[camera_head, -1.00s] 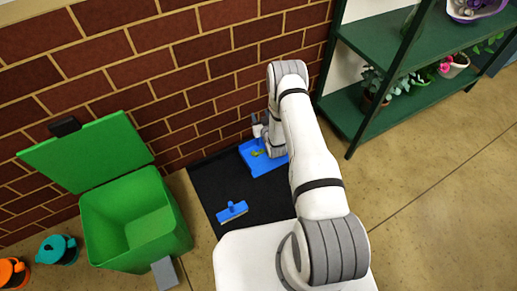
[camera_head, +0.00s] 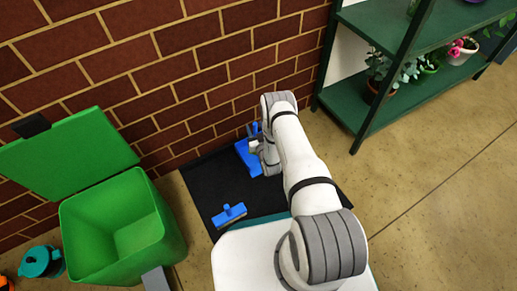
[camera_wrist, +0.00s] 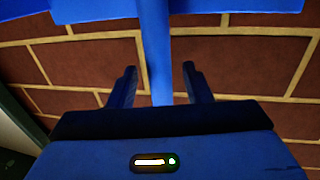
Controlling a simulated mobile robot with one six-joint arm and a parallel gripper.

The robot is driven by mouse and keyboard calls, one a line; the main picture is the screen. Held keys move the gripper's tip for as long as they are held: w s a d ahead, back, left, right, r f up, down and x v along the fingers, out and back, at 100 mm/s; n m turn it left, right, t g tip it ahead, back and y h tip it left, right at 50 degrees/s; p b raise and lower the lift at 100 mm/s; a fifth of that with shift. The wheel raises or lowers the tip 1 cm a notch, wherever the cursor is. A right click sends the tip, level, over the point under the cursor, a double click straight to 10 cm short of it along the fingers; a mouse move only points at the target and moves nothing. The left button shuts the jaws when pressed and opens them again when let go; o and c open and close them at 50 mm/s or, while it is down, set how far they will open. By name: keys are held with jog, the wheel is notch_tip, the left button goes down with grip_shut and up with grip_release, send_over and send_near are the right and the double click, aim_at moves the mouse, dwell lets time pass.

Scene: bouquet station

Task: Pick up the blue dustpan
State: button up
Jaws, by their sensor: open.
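The blue dustpan (camera_head: 246,158) rests on the black mat (camera_head: 204,177) by the brick wall, partly hidden behind my arm in the head view. My gripper (camera_head: 254,131) is at the dustpan, low beside the wall. In the wrist view my gripper (camera_wrist: 162,88) is open, with one dark finger on each side of the dustpan's narrow blue handle (camera_wrist: 160,70). Gaps show between the handle and both fingers. A wider blue part of the dustpan crosses the top of that view.
A blue brush head (camera_head: 229,214) lies on the mat's near left part. A green shelf (camera_head: 365,115) with plants stands at right. Floor right of the mat is clear.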

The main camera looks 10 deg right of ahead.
jog(key=shift+w+a, duration=0.1)
jog(key=shift+w, duration=0.65)
jog(key=shift+c, duration=0.4)
grip_shut()
